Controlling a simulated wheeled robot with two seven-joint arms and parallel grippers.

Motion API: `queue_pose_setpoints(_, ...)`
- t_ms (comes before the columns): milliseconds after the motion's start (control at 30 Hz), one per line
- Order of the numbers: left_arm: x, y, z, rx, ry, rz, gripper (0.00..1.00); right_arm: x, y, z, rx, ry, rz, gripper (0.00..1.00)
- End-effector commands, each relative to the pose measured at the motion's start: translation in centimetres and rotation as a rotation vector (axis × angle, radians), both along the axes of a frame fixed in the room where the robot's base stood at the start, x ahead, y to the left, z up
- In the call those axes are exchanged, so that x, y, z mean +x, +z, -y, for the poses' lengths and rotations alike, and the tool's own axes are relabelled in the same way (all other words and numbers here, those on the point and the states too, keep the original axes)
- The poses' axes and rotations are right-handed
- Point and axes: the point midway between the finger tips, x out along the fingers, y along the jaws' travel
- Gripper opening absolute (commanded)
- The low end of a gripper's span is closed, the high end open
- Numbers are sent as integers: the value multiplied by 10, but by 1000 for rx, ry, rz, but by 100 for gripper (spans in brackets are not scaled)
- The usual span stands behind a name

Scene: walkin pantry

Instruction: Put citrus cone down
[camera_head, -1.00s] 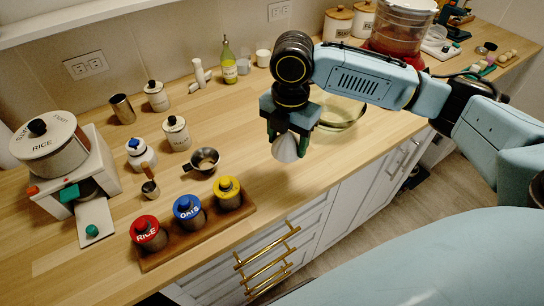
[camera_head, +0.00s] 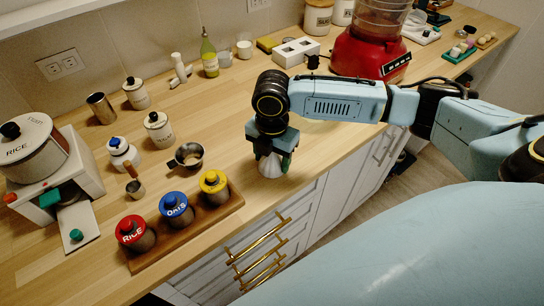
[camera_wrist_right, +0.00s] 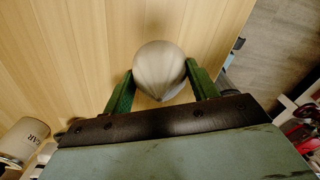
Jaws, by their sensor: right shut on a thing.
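The citrus cone (camera_head: 270,168) is a pale, whitish cone, wide end down, low over the counter near its front edge. My right gripper (camera_head: 271,156) is shut on it from above. In the right wrist view the cone (camera_wrist_right: 160,70) shows as a rounded grey-white body between the two green fingers of the right gripper (camera_wrist_right: 162,82). I cannot tell whether the cone touches the wooden counter (camera_head: 300,165). My left gripper is not in view.
A wooden tray (camera_head: 236,203) with red, blue and yellow-lidded jars stands left of the cone. A small metal strainer cup (camera_head: 187,156) is behind it. A red blender (camera_head: 368,52) stands at the back right. The counter around the cone is clear; its front edge is close.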

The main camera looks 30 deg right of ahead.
Motion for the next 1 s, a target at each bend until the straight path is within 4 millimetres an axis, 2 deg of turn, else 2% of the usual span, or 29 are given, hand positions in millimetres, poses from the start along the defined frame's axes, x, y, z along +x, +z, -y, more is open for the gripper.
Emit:
queue_pose_setpoints(133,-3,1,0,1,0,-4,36,0,-2,0,0,-1,-1,35)
queue_pose_setpoints(167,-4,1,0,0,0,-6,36,0,-2,0,1,0,0,61)
queue_pose_setpoints(300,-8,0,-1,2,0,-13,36,0,-2,0,0,0,0,79)
queue_pose_setpoints(667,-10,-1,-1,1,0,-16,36,0,3,0,0,0,1,80)
queue_pose_setpoints(767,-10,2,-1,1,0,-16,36,1,16,0,1,-1,2,80)
queue_pose_setpoints(1000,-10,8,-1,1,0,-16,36,1,67,0,2,0,4,80)
